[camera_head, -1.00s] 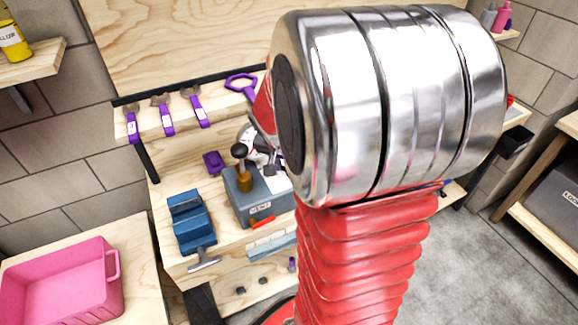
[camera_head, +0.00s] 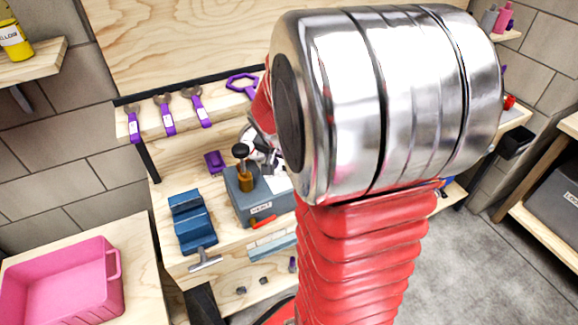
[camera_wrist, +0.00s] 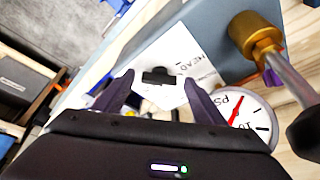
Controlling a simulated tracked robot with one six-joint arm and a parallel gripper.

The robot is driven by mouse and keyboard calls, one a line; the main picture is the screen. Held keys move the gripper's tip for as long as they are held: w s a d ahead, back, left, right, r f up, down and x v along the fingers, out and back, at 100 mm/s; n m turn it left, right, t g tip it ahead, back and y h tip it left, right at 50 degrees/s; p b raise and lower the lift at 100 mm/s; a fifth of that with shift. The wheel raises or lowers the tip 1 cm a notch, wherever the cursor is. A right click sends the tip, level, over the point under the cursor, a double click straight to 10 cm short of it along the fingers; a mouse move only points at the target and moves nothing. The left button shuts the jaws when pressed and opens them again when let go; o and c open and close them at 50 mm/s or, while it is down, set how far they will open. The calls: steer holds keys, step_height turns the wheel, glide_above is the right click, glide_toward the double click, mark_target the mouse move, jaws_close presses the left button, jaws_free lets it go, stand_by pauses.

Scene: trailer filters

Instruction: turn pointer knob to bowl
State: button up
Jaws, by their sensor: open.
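The black pointer knob (camera_wrist: 160,76) sits on a white plate (camera_wrist: 185,62) on the grey filter housing (camera_wrist: 205,25) in the wrist view. My gripper (camera_wrist: 159,80) is open, with one dark finger to each side of the knob; whether either touches it I cannot tell. Lettering on the plate is only partly legible. In the head view, the grey housing (camera_head: 248,208) stands on the bench with the white plate (camera_head: 277,183) on top. My arm hides most of the area right of it, and the knob is not clear there.
A brass fitting (camera_wrist: 255,38) with a metal stem and a round pressure gauge (camera_wrist: 252,115) stand close right of my fingers. A blue vise (camera_head: 191,222) stands left of the housing. A pink bin (camera_head: 65,280) stands at lower left.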

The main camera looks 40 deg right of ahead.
steer(key=v, duration=1.3)
steer(key=shift+r, duration=0.3)
steer(key=shift+a, duration=0.15)
steer(key=s+a+n+t+y, duration=0.1)
steer(key=s+a+n, duration=0.1)
steer(key=a+n, duration=0.2)
steer(key=s+a+n+t+y, duration=0.1)
steer(key=s+a+n, duration=0.2)
steer(key=a, duration=0.7)
steer(key=s+a+r+n+t+y, duration=0.1)
steer(key=s+a+n+y, duration=0.1)
steer(key=a+n, duration=0.4)
steer(key=shift+s+a+t, duration=0.4)
steer(key=shift+s+a, duration=0.35)
steer(key=shift+a, duration=0.2)
steer(key=shift+r, duration=0.1)
